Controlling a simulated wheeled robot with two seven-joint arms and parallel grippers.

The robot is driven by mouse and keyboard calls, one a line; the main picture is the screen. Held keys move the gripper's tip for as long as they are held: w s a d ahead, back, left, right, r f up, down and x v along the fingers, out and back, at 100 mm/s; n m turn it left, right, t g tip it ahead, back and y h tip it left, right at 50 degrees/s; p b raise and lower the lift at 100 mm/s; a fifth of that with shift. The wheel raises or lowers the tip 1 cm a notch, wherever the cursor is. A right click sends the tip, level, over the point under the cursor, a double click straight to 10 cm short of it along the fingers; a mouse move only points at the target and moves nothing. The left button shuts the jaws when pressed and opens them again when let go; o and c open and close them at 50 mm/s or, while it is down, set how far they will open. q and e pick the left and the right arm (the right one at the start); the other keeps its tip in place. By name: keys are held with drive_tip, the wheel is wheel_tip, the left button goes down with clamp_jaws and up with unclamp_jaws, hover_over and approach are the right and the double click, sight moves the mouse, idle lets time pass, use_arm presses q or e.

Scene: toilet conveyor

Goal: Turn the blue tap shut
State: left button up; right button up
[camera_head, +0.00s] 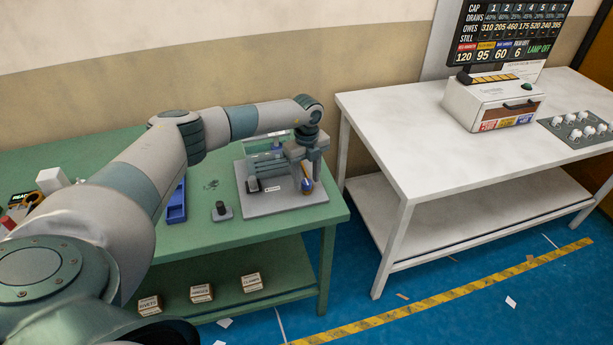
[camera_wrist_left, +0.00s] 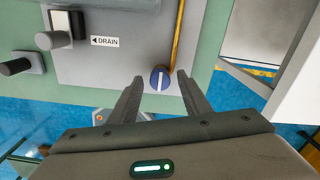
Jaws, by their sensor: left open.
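The blue tap (camera_wrist_left: 160,78) is a round blue knob with a white stripe, at the edge of a grey panel beside a yellow pipe (camera_wrist_left: 178,35). In the left wrist view its stripe runs nearly up and down. The tap also shows in the head view (camera_head: 307,186), on the right part of the rig. My left gripper (camera_wrist_left: 161,80) is open, and the tap appears between its two fingertips; I cannot tell if they touch it. In the head view my left gripper (camera_head: 305,165) points down over the tap. My right gripper is in neither view.
The rig's grey base (camera_head: 285,205) stands on the green table (camera_head: 250,228), near its right end. A blue tray (camera_head: 177,205) and a small black knob block (camera_head: 221,211) lie left of it. A white table (camera_head: 430,155) with a box (camera_head: 490,105) stands to the right.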

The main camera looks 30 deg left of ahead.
use_arm(q)
drive_tip(key=shift+c, duration=0.6)
drive_tip(key=c, duration=0.9)
drive_tip(key=shift+c, duration=0.2)
